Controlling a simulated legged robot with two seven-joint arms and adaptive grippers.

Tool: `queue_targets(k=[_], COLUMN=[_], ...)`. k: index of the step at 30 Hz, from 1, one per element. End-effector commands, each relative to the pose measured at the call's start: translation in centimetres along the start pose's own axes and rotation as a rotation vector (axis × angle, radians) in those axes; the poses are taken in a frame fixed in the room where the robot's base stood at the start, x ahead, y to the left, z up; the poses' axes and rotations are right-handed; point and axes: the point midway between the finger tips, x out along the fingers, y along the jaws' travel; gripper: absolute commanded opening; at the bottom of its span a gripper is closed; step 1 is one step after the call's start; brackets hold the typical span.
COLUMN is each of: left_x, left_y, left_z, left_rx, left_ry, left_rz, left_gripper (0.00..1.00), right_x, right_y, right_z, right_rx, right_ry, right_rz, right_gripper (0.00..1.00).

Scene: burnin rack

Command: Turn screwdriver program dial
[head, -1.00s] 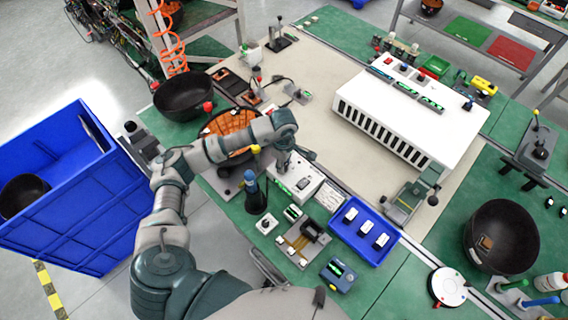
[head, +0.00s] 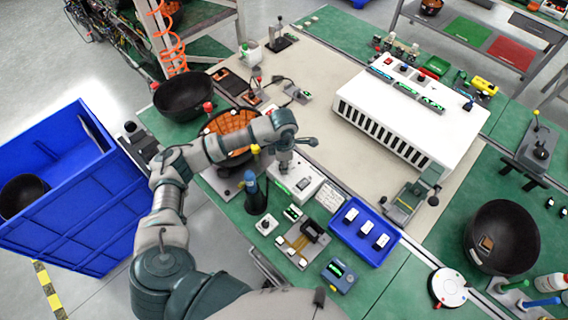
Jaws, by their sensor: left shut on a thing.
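My left gripper (head: 284,168) points down at the left end of a white controller box (head: 313,184) with a small dark display. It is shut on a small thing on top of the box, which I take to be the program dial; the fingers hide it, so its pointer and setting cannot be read. A screwdriver with a blue handle (head: 250,181) stands upright in a dark holder (head: 256,202) just left of the box. My right gripper is not in view.
A blue tray (head: 337,226) with white pieces lies right of the box. Dark bowls (head: 184,97) stand at the back left and right. A large white slotted rack (head: 410,112) fills the back right. The beige mat (head: 330,75) has free room behind my gripper.

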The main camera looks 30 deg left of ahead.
Motion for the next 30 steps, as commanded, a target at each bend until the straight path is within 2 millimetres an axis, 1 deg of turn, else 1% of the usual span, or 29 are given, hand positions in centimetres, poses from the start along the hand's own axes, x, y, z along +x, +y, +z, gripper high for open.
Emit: queue_targets(k=[1,12,13,14,15,16,22,26,29,30], left_x=[0.3,0.3,0.3,0.3,0.3,0.3,0.1,-0.2,-1.2,-1.9], left_y=[0.0,-0.1,-0.1,-0.1,-0.1,-0.1,-0.1,-0.1,-0.1,0.0], left_z=[-0.1,-0.1,-0.1,-0.1,-0.1,-0.1,-0.1,-0.1,0.0,0.0], left_rx=[-0.006,-0.009,-0.009,-0.009,-0.009,-0.008,-0.007,-0.007,-0.007,-0.008], left_ry=[0.004,0.005,0.005,0.005,0.005,0.005,0.002,0.001,-0.002,-0.002], left_rz=[-0.002,-0.004,-0.004,-0.004,-0.004,-0.003,-0.001,0.0,0.001,0.002], left_gripper=[0.0,0.0,0.36,0.44,0.54,0.6,0.6,0.6,0.6,0.6], right_x=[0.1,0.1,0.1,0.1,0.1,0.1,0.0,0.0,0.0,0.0], right_y=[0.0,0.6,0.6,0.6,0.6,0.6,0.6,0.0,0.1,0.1], right_z=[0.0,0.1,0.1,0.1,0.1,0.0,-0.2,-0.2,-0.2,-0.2], right_rx=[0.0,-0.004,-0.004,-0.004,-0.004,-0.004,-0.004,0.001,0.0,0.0], right_ry=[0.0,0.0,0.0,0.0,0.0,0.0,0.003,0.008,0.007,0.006], right_rz=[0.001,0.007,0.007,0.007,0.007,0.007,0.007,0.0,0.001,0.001], right_gripper=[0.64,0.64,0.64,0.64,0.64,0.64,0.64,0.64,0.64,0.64])
